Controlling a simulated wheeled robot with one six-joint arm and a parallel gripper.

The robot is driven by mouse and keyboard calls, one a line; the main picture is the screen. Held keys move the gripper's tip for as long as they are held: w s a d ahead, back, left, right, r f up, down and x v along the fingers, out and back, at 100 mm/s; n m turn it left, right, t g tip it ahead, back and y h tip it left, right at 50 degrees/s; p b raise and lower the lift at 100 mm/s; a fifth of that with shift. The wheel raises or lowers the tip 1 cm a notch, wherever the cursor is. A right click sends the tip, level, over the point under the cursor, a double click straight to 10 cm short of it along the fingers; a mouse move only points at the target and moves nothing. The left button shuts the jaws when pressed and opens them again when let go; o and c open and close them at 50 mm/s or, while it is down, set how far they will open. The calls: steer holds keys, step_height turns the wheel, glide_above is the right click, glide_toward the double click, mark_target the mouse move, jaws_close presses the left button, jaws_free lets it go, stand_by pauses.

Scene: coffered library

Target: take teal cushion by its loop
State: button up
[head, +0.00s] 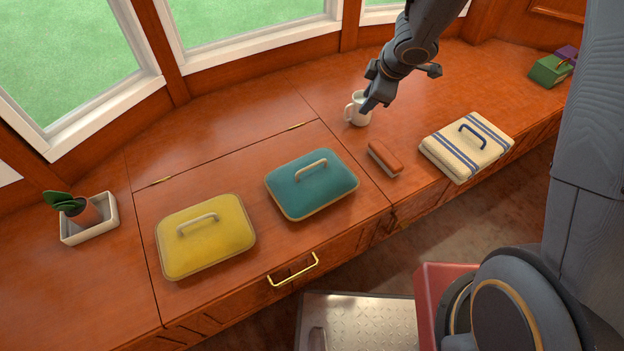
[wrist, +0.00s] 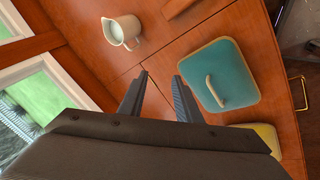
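The teal cushion (head: 325,193) lies flat on the wooden window bench, with tan piping and a tan loop (head: 311,170) standing up on top. It also shows in the wrist view (wrist: 237,83), at the right, its loop (wrist: 213,92) clear of my fingers. My gripper (head: 375,96) is above the bench, behind and to the right of the teal cushion, near a white jug (head: 360,112). In the wrist view my gripper (wrist: 160,82) has its two fingers apart with nothing between them.
A yellow cushion (head: 206,242) lies left of the teal one. A brown brush-like block (head: 384,158) and a striped cushion (head: 468,146) lie to the right. A white planter (head: 90,236) stands at far left. A brass handle (head: 293,270) sits on the bench front.

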steer(key=s+a+f+n+g+y, duration=0.2)
steer(key=s+a+f+n+g, duration=0.1)
steer(key=a+f+n, duration=0.4)
steer(key=n+g+p, duration=0.1)
steer(key=n+g, duration=0.2)
glide_above(313, 165)
steer(key=d, duration=0.3)
step_height(313, 165, down, 5)
steer(key=shift+y, duration=0.4)
steer(key=shift+w+p+x, duration=0.15)
steer(key=shift+p+x, duration=0.1)
steer(key=shift+x, duration=1.1)
steer(key=shift+w+p+x, duration=0.2)
steer(key=shift+x, duration=1.15)
steer(key=shift+a, duration=0.1)
steer(key=shift+r, duration=0.1)
jaws_close()
